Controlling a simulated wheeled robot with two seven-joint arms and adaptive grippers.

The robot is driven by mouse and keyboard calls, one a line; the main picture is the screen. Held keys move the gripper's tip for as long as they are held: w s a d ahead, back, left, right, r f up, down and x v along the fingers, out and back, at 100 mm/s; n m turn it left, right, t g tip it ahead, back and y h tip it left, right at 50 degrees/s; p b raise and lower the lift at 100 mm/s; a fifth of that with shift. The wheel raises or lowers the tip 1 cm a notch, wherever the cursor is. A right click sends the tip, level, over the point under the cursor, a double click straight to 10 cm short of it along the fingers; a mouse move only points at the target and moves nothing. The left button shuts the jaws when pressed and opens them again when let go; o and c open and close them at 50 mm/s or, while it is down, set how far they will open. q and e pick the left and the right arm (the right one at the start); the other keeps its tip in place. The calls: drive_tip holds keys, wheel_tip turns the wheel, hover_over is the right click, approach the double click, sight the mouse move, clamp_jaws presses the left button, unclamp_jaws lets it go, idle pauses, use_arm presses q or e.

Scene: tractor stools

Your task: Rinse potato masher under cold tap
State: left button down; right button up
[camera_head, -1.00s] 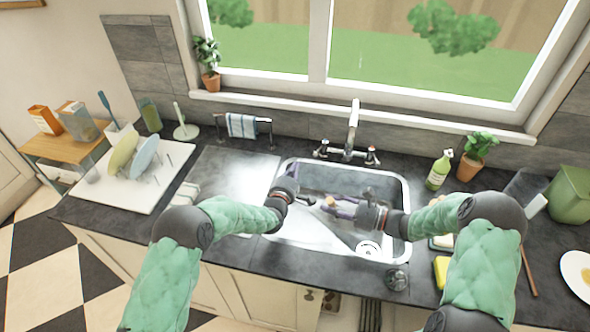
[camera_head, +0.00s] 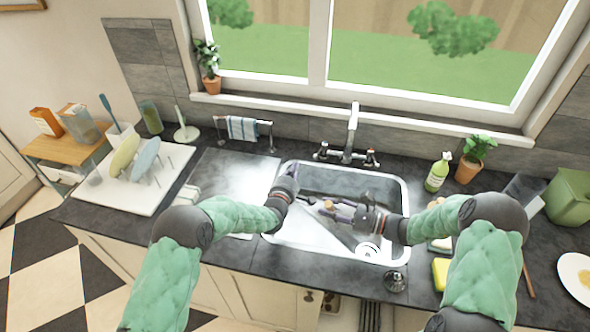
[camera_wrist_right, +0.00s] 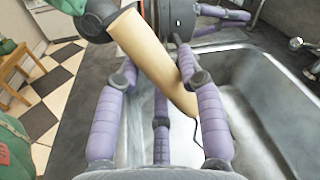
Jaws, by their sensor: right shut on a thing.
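The potato masher, whose wooden handle (camera_wrist_right: 155,62) crosses the right wrist view, is held between the purple fingers of my right gripper (camera_wrist_right: 160,120). A thin dark wire shows beyond the handle's lower end. In the head view, my right gripper (camera_head: 340,210) is over the sink (camera_head: 300,236), and the masher is small and partly hidden there. My left gripper (camera_head: 289,178) is at the sink's left side, near its back; its finger opening is unclear. The tap (camera_head: 352,128) stands behind the sink, to the right of my left gripper. I cannot make out running water.
A green bottle (camera_head: 438,172) and potted plant (camera_head: 477,158) stand right of the tap. A yellow sponge (camera_head: 441,270) lies at the front right. A dish rack (camera_head: 145,190) with plates is at the left. The drainboard (camera_head: 222,180) beside the sink is mostly clear.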

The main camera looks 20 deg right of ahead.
drive_tip(key=shift+s+a+r+p, duration=1.3)
drive_tip(key=shift+r+p, duration=0.15)
drive_tip(key=shift+r, duration=0.15)
